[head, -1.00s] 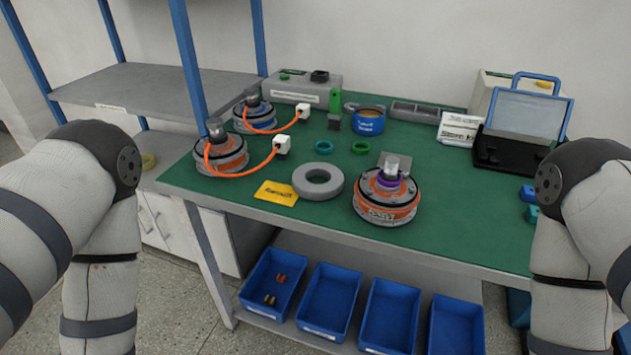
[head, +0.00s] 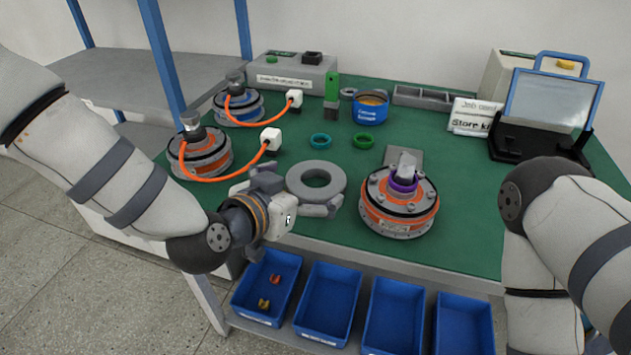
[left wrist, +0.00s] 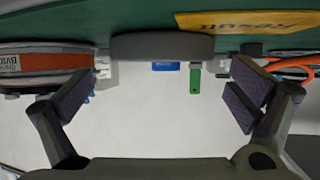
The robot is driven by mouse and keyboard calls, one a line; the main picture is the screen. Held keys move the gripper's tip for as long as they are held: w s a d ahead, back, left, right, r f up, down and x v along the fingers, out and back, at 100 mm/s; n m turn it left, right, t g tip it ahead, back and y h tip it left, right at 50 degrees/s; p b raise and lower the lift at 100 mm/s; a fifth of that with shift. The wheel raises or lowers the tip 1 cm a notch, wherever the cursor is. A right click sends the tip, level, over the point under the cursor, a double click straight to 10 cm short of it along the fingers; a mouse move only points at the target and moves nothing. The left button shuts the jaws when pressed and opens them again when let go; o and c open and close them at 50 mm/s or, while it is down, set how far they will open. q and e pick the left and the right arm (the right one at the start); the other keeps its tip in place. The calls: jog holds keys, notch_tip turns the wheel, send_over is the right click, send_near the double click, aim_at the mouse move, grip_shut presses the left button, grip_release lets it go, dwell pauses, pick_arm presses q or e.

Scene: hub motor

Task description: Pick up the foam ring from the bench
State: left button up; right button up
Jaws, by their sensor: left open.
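The grey foam ring (head: 335,186) lies flat on the green bench (head: 460,215), left of an orange hub motor with a purple ring (head: 399,203). In the left wrist view, which is upside down, the foam ring (left wrist: 162,46) shows edge-on between the spread fingers. My left gripper (head: 297,194) is open and empty at the near side of the ring, one finger to its left and one along its near right. I cannot tell whether they touch. My right gripper is out of view; only my right arm shows.
Two hub motors with orange cables (head: 200,152) stand at the left. The yellow card (left wrist: 245,22) shows in the wrist view. Blue bins (head: 328,304) sit below the bench edge.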

aim_at(324, 174)
pick_arm(q)
jog(key=x, duration=0.4)
jog(key=shift+w+a+f, duration=0.1)
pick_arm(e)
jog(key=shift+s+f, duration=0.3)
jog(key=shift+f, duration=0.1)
pick_arm(q)
jog(key=c, duration=0.6)
